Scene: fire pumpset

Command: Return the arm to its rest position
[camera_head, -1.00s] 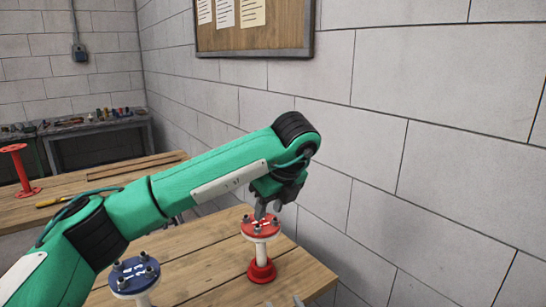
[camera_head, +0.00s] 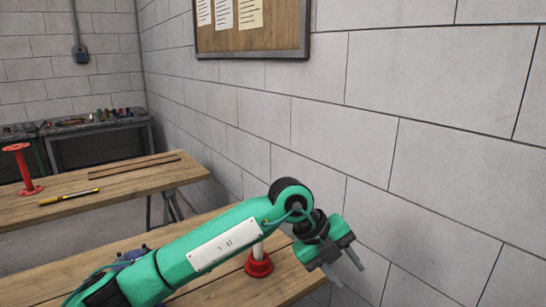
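My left arm, green with black joints, comes in from the lower left. Its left gripper (camera_head: 346,273) is at the right end of the near table, in front of the block wall. Its two grey fingers are apart, with nothing seen between them. A white post with a red base (camera_head: 259,266) stands on the table to the left of the gripper, apart from it. My arm hides its top. A blue flanged piece (camera_head: 131,255) shows just above my arm at the left, mostly hidden. My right gripper is not in view.
The near wooden table (camera_head: 85,267) lies under my arm. The grey block wall (camera_head: 440,170) rises close to my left gripper on the right. A second table (camera_head: 120,188) behind holds a red flanged post (camera_head: 24,172) and a yellow-handled tool (camera_head: 68,196).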

